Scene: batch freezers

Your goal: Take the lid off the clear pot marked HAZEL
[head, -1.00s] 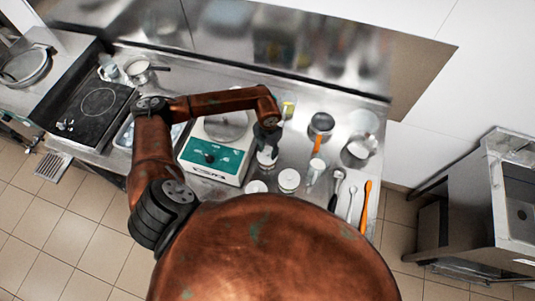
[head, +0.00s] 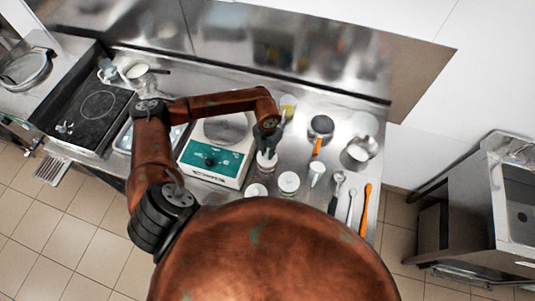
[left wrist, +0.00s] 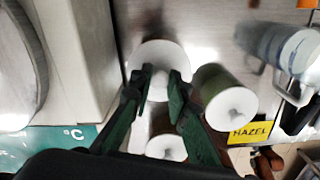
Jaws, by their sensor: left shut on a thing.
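My left gripper (head: 267,147) points down beside the scale, and its green fingers (left wrist: 160,80) are shut on the knob of a white round lid (left wrist: 160,56). I cannot tell whether this lid rests on its pot or is raised. A yellow label reading HAZEL (left wrist: 250,132) shows in the left wrist view at the front of another pot (left wrist: 213,88), right of the fingers. That pot has its own white knobbed lid (left wrist: 231,110), which also shows in the head view (head: 289,182). A third white lid (head: 256,190) is nearer my body. My right gripper is out of view.
The scale (head: 213,160) stands close left of the gripper. A dark pan with an orange handle (head: 320,127), a metal pot (head: 359,151) and several utensils lie to the right. A steel wall closes the counter's back. Little counter is free around the pots.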

